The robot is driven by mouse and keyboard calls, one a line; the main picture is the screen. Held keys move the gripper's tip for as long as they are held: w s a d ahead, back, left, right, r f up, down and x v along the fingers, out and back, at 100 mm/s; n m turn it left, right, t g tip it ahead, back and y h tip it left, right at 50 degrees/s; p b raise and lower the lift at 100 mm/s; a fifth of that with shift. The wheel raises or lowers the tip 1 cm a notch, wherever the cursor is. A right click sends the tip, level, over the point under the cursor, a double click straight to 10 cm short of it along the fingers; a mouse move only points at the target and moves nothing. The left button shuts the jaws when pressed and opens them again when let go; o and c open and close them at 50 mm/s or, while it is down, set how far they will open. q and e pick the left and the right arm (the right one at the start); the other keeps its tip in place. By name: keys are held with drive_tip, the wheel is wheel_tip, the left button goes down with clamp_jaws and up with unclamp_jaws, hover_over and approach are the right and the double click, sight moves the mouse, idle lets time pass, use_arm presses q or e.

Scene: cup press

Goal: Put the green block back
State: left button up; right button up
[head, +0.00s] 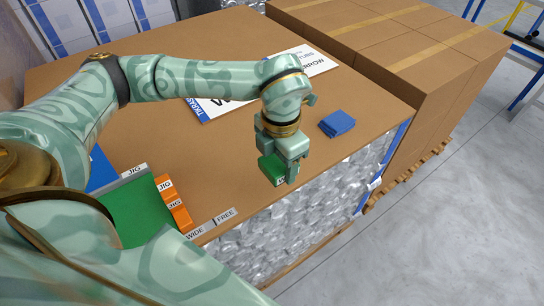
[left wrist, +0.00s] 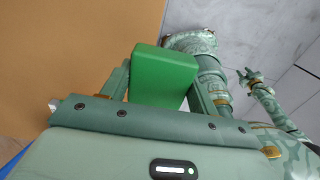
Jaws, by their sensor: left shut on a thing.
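The green block (head: 271,168) is held in my left gripper (head: 282,176), near the front edge of the brown table top. In the left wrist view the green block (left wrist: 163,75) sits between the two fingers of my left gripper (left wrist: 162,88), which is shut on it. I cannot tell from the head view how high the block is above the table. A larger green area (head: 140,210) lies at the lower left, partly hidden by my arm.
A blue block (head: 337,124) lies on the table (head: 215,160) to the right. Orange pieces (head: 180,215) with JIG labels stand beside the green area. Labels WIDE and FREE (head: 225,215) mark the front edge. A white sign (head: 315,62) lies behind; cardboard boxes (head: 410,45) stand at right.

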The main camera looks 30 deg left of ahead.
use_arm(q)
drive_tip(key=w+a+f, duration=0.2)
drive_tip(key=w+f, duration=0.1)
drive_tip(key=w+a+f, duration=0.2)
drive_tip(key=w+a, duration=0.1)
drive_tip(key=w+a+f, duration=0.2)
drive_tip(key=w+f, duration=0.1)
drive_tip(key=shift+w+a+f+b, duration=0.1)
drive_tip(key=shift+a+f+b, duration=0.2)
drive_tip(key=shift+b, duration=0.1)
drive_tip(key=shift+w+a+f, duration=0.1)
drive_tip(key=shift+f, duration=0.1)
drive_tip(key=shift+w+a+f, duration=0.1)
drive_tip(key=shift+f, duration=1.55)
drive_tip(key=shift+f, duration=0.15)
drive_tip(key=o, duration=0.9)
drive_tip(key=shift+o, duration=0.2)
